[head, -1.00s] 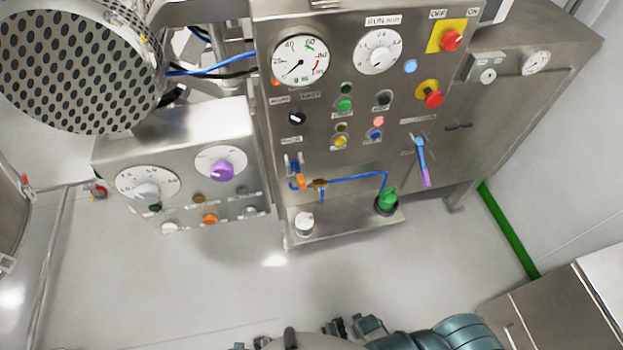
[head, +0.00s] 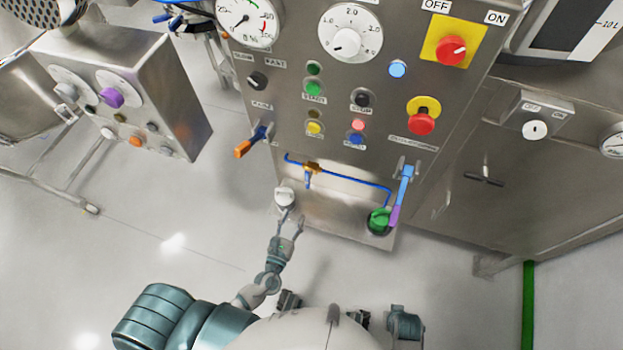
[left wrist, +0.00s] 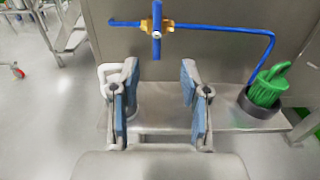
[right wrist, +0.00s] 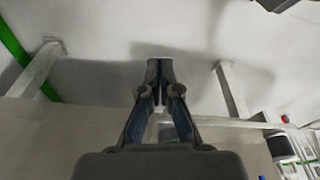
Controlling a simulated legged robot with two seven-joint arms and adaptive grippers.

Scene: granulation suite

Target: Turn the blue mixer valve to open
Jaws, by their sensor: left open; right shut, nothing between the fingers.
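A brass valve (head: 312,168) with a short blue handle (head: 308,181) sits on a blue pipe (head: 350,182) low on the steel panel. In the left wrist view the blue handle (left wrist: 156,42) stands upright across the pipe (left wrist: 215,27). My left gripper (head: 293,216) is open and empty, below and short of the valve, near a white knob-like part (head: 284,198). Its fingers (left wrist: 158,70) in the left wrist view point toward the panel, with the valve beyond them. My right gripper (right wrist: 158,68) is shut and empty over the floor, away from the panel.
A green item in a dark cup (head: 379,221) stands on the shelf right of the valve. A blue-and-purple lever (head: 403,190) hangs above it; an orange-ended lever (head: 252,142) sticks out at left. A control box (head: 120,90) stands further left. Floor before the shelf is clear.

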